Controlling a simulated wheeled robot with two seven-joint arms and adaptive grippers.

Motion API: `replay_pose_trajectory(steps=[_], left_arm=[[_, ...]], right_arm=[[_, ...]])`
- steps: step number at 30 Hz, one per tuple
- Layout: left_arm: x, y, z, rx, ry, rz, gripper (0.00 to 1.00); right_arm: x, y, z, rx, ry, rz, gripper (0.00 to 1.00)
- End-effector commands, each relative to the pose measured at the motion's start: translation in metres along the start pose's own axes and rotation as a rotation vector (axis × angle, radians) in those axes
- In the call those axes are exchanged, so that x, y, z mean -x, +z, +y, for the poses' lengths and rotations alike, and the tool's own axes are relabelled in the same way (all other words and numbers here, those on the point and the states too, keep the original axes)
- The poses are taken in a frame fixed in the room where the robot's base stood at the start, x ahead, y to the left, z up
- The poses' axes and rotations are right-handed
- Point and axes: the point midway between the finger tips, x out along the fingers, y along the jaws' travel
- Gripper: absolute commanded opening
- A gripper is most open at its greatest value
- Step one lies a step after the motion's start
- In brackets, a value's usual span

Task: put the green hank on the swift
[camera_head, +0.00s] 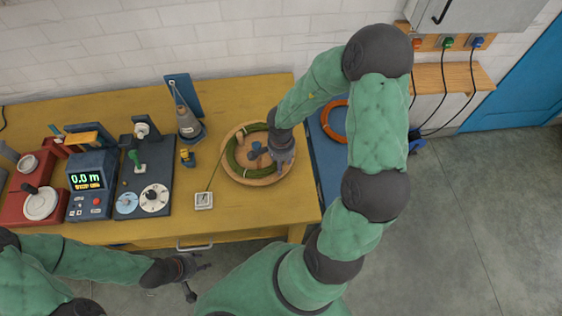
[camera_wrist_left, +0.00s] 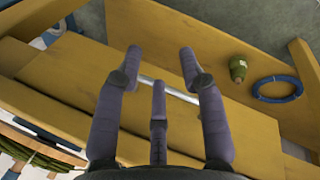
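The green hank (camera_head: 237,163) lies in a ring on the round wooden swift (camera_head: 247,178), around its pegs and central blue hub. A strand runs from it to a small pale square piece (camera_head: 203,200) on the table. My right gripper (camera_head: 281,163) is over the right side of the ring, pointing down; its fingers overlap the hank, and its grip is hidden. My left gripper (camera_head: 200,265) is in front of the table, empty, with fingers spread in the left wrist view (camera_wrist_left: 160,60). Strands of the green hank (camera_wrist_left: 38,155) show at that view's lower left.
An orange hank (camera_head: 331,121) lies on a blue surface right of the table. A grey cone (camera_head: 188,124), a meter box (camera_head: 90,188) and a dial panel (camera_head: 149,175) stand left of the swift. A blue hank (camera_wrist_left: 259,91) and a green object (camera_wrist_left: 238,68) lie on a yellow board.

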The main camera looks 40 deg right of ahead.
Motion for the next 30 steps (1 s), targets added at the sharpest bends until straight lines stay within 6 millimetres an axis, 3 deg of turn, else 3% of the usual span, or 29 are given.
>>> replay_pose_trajectory(steps=[1,3,16,30], left_arm=[[0.001,0.000,0.000,0.000,0.000,0.000,0.40],[0.001,0.000,0.000,0.000,0.000,0.000,0.40],[-0.001,0.000,-0.001,0.000,0.000,0.000,0.40],[0.047,0.002,0.017,0.000,0.000,0.000,0.40]], right_arm=[[-0.001,0.000,0.000,0.000,0.000,-0.001,0.48],[-0.001,0.000,0.000,-0.001,0.000,0.000,0.67],[0.002,0.000,0.000,-0.001,0.000,0.000,0.69],[0.074,0.000,-0.001,0.000,-0.001,0.001,0.69]])
